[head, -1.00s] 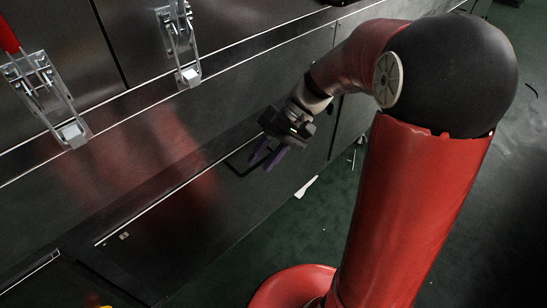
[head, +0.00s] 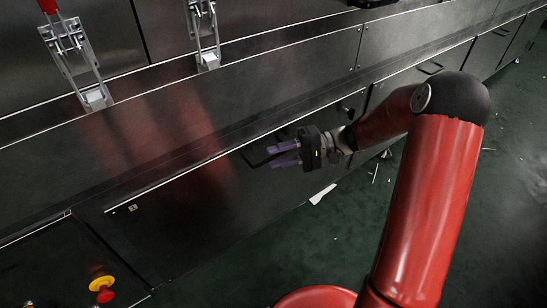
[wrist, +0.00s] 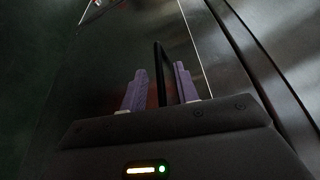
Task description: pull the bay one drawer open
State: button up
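The drawer (head: 190,222) has a dark metal front with a bright top edge, flush with the machine as far as I can see. I cannot read a bay number on it. Its black bar handle (head: 250,162) sticks out from the front. My gripper (head: 273,156) has purple fingers that reach to the handle from the right. In the wrist view the handle (wrist: 158,62) stands between the two fingers of my gripper (wrist: 161,72), with small gaps beside it. The gripper is open around the handle. Part of the handle is hidden behind the fingers in the head view.
Two metal toggle clamps (head: 76,60) are fixed above on the machine's panels. A red-and-yellow stop button (head: 103,288) sits at the lower left. More handled fronts run along the machine to the right. The green floor (head: 450,200) in front is mostly clear, with small white scraps.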

jog(key=shift+x, duration=0.9)
grip_shut()
